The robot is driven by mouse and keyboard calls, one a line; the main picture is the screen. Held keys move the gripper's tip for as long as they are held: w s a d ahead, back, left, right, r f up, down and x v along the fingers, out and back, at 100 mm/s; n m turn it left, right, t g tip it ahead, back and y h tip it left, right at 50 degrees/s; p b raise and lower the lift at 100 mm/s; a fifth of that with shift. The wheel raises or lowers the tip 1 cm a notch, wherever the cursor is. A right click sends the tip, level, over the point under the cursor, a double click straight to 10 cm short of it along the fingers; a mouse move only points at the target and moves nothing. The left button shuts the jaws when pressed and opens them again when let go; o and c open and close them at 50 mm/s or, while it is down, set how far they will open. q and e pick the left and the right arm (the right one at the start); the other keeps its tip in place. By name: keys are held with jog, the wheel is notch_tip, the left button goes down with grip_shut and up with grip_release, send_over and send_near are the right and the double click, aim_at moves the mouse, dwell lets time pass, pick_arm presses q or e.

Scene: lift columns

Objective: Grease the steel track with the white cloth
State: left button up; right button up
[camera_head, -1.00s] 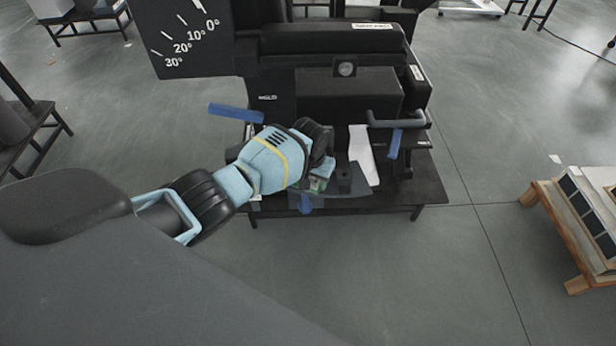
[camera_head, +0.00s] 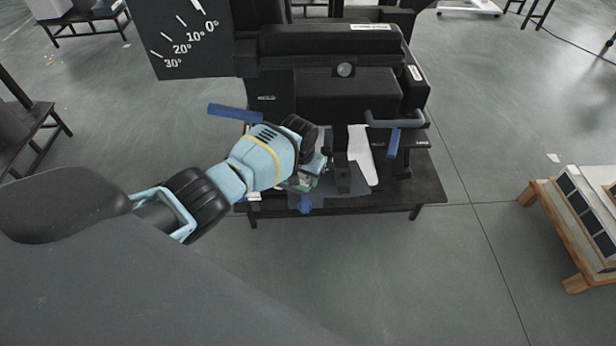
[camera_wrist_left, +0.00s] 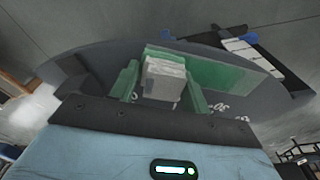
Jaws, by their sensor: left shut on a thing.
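My left gripper (camera_head: 320,168) reaches in from the left, low in front of the dark machine. In the left wrist view its greenish fingers (camera_wrist_left: 160,88) are shut on a small pale block, which looks like the folded white cloth (camera_wrist_left: 165,78). In the head view the gripper hides most of the cloth. A dark curved plate with pale figures (camera_wrist_left: 75,62) lies around the fingertips, and a green band (camera_wrist_left: 230,72) runs behind the cloth. I cannot tell which surface is the steel track, or whether the cloth touches it. My right gripper is not in view.
The black machine (camera_head: 350,90) stands on a low dark table (camera_head: 425,185). A long white piece (camera_head: 361,155) lies right of my gripper. Blue handles (camera_head: 235,113) and (camera_head: 393,143) stick out on both sides. A wooden pallet (camera_head: 545,215) stands at right; the front floor is clear.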

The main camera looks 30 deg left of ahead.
aim_at(285, 177)
pick_arm(q)
jog(key=shift+s+a+f, duration=0.1)
jog(key=shift+a+f, duration=0.05)
jog(key=shift+s+a, duration=0.1)
jog(key=shift+a, duration=1.4)
jog(key=shift+a, duration=0.1)
jog(key=shift+a+r, duration=0.15)
jog(key=shift+a, duration=0.6)
jog(key=shift+a+r, duration=0.1)
jog(key=shift+a, duration=0.6)
jog(key=shift+s+a+f, duration=0.1)
jog(key=shift+a, duration=1.45)
